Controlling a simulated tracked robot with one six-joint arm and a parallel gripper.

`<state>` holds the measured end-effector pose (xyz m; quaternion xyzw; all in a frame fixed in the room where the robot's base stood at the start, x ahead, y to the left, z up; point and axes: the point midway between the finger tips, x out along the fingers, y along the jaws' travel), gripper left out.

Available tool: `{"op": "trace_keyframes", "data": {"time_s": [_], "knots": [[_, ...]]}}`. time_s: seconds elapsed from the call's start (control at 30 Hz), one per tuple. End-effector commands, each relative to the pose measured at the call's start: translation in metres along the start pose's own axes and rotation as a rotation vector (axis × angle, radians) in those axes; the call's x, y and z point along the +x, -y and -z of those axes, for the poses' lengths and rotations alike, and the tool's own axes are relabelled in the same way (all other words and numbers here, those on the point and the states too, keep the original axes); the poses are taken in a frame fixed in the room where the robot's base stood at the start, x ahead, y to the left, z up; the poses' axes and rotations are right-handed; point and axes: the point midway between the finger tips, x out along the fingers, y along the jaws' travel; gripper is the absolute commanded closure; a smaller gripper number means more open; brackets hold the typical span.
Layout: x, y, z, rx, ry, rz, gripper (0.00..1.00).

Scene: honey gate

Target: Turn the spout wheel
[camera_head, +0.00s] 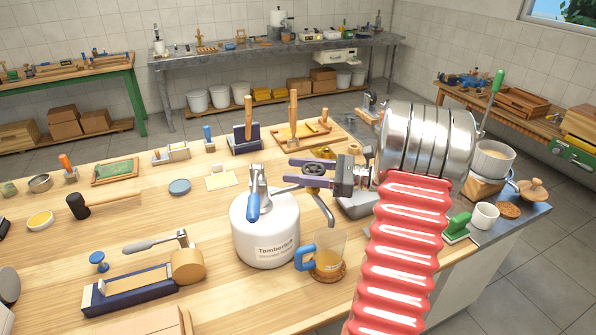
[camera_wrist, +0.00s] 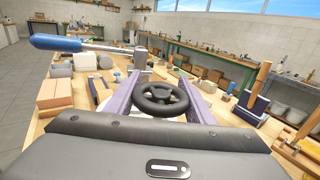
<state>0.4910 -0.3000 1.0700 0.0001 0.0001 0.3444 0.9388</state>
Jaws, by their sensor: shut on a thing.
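The spout wheel (camera_wrist: 160,110) is a black round handwheel, between the two purple fingers of my gripper (camera_wrist: 162,82) in the wrist view. My gripper is shut on it from both sides. In the head view my gripper (camera_head: 293,171) reaches in from the right beside the white tank (camera_head: 265,230), and the wheel is small and partly hidden between the fingers. A blue-handled lever (camera_head: 253,205) sits on top of the tank. A curved metal spout (camera_head: 322,203) comes down at its right. A glass mug (camera_head: 328,256) with a blue handle and some amber content stands on a cork coaster (camera_head: 328,274).

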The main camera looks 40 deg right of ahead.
Motion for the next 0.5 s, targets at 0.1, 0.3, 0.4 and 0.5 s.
{"op": "trace_keyframes", "data": {"time_s": [0.1,0.3,0.4,0.5], "knots": [[-0.0004,0.0012,-0.0001,0.001,0.0,0.03,0.74],[-0.0007,0.0043,-0.0005,0.001,0.001,0.12,0.74],[-0.0011,0.0067,-0.0004,0.001,-0.001,0.188,0.74],[-0.0016,0.0093,-0.0005,0.002,0.0,0.265,0.74]]}}
